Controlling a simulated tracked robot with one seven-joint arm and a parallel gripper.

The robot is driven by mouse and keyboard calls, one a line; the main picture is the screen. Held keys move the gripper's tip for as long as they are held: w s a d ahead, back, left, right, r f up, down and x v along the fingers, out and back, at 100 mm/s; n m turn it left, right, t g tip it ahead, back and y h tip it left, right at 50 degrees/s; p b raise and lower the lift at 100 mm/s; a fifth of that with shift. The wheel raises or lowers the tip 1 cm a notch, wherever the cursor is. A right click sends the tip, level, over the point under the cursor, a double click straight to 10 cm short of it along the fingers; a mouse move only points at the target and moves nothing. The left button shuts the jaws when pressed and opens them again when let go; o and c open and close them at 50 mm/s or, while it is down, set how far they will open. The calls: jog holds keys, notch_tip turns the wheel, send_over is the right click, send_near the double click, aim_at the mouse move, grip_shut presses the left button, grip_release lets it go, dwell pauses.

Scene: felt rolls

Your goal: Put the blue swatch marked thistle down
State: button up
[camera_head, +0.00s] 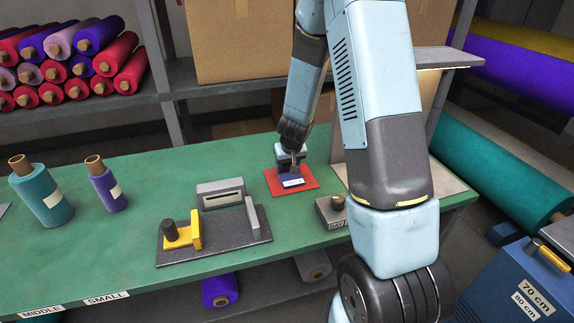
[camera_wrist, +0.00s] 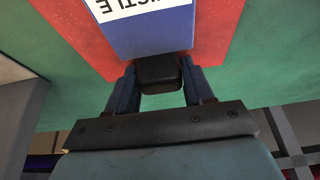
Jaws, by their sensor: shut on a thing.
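The blue swatch (camera_head: 290,181) carries a white label. In the wrist view the swatch (camera_wrist: 152,36) shows the label upside down, and its visible letters end in "ISTLE". It is over a flat red piece (camera_head: 309,180) on the green table; I cannot tell whether it touches it. The red piece also shows in the wrist view (camera_wrist: 222,45). My gripper (camera_head: 293,163) is shut on the swatch at its near edge in the wrist view, with a dark block (camera_wrist: 158,74) between the fingers.
A dark fixture (camera_head: 215,236) with a yellow part stands left of the red piece. A small grey block marked "DAY" (camera_head: 331,212) stands to its right. A teal roll (camera_head: 41,198) and a purple roll (camera_head: 107,187) stand upright at the left. Open green table (camera_head: 160,180) lies between.

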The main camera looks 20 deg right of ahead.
aim_at(291, 178)
jog(key=o, duration=1.3)
jog(key=shift+f, duration=0.1)
jog(key=s+r+y, duration=0.1)
jog(key=s+r, duration=0.5)
jog(key=r, duration=0.3)
jog(key=s+a+r, duration=0.1)
jog(key=s+r, duration=0.4)
jog(key=r, duration=0.4)
jog(key=s+r+y, duration=0.1)
jog(key=s+r, duration=0.5)
jog(key=r, duration=0.3)
jog(key=s+r, duration=0.2)
jog(key=s, duration=0.3)
jog(key=s+r+h, duration=0.1)
jog(key=s+r, duration=0.1)
jog(key=s, duration=0.2)
jog(key=s+d+r+t+h, duration=0.1)
jog(key=s+r, duration=0.1)
jog(key=s, duration=0.3)
jog(key=shift+s+r, duration=0.35)
jog(key=shift+r, duration=0.05)
